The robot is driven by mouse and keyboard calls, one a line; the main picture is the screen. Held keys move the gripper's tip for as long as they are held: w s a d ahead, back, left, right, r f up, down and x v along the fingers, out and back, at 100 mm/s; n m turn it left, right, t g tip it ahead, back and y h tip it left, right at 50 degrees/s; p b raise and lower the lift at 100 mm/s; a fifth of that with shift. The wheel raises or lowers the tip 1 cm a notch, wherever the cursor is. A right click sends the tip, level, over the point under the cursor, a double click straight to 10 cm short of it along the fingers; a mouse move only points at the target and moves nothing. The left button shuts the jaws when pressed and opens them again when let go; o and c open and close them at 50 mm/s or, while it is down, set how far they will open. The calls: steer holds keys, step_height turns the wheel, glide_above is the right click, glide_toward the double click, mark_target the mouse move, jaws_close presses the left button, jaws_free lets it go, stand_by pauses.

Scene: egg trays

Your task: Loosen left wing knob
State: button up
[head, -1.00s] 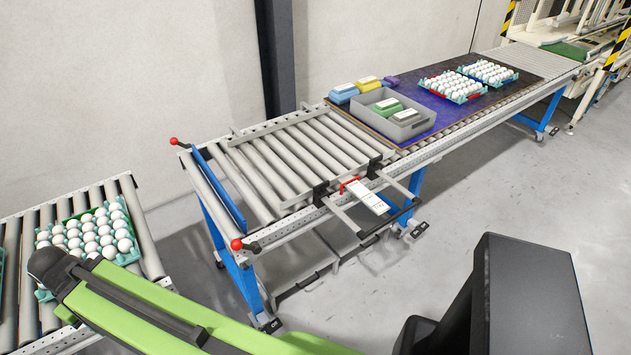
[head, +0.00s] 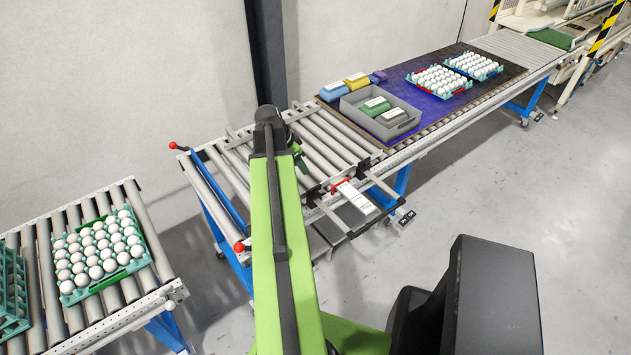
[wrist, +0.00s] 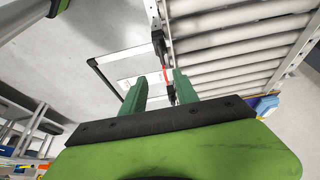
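Two dark clamp-like fittings sit on the near rail of the roller table, at each end of a red handle (head: 341,184). The left one (head: 313,195) and the right one (head: 371,163) are small; I cannot make out wings on either. A white-labelled plate (head: 357,198) and a metal frame stick out from the rail there. My gripper (wrist: 158,90) is open and empty in the wrist view, its green fingers apart. The red handle and dark fittings show beyond the fingertips, apart from them. In the head view my arm largely hides the gripper above the rollers.
Red ball-ended levers (head: 239,247) mark the table's left end beside a blue bar. A grey bin (head: 352,110) with packs stands on the blue mat, with egg trays (head: 412,83) farther right. Another egg tray (head: 68,298) lies on the left conveyor.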

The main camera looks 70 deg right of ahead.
mark_target(314, 188)
steer(key=b+x, duration=0.5)
steer(key=x, duration=0.1)
steer(key=b+x, duration=0.5)
steer(key=b, duration=0.1)
steer(key=b+x, duration=0.5)
steer(key=x, duration=0.1)
steer(key=shift+w+f, duration=0.25)
steer(key=shift+f, duration=0.15)
steer(key=shift+r, duration=0.1)
steer(key=shift+c, duration=0.5)
jaws_close()
